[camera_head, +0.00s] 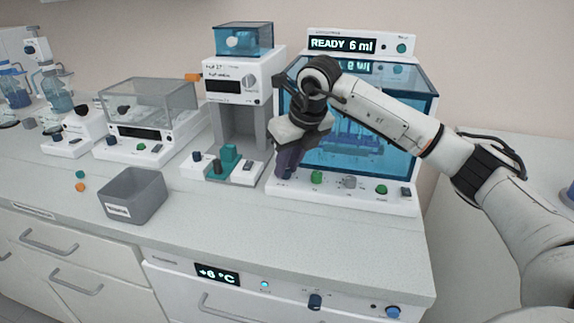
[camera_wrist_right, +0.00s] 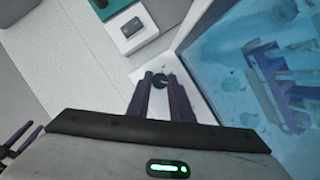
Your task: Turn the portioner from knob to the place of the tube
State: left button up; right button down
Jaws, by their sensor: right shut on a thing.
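The portioner (camera_head: 422,120) is a white machine with a blue see-through case, and its display (camera_head: 343,45) reads READY 6 ml. A blue rack-like part with upright pieces (camera_head: 352,140) stands inside the case; it also shows in the right wrist view (camera_wrist_right: 290,90). My right gripper (camera_head: 286,172) points down at the left end of the portioner's front panel. In the right wrist view its purple fingers are shut on a small dark round knob (camera_wrist_right: 160,80). In the head view the gripper hides this knob.
A green button (camera_head: 317,177), a grey knob (camera_head: 349,182) and another green button (camera_head: 381,189) sit along the same panel. A white machine (camera_head: 246,85) stands close on the left. A grey bin (camera_head: 134,195) stands further left.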

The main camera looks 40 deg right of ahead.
jog(key=shift+r+n, duration=0.1)
jog(key=shift+n, duration=0.3)
dwell(0.3)
jog(key=c, duration=1.6)
grip_release()
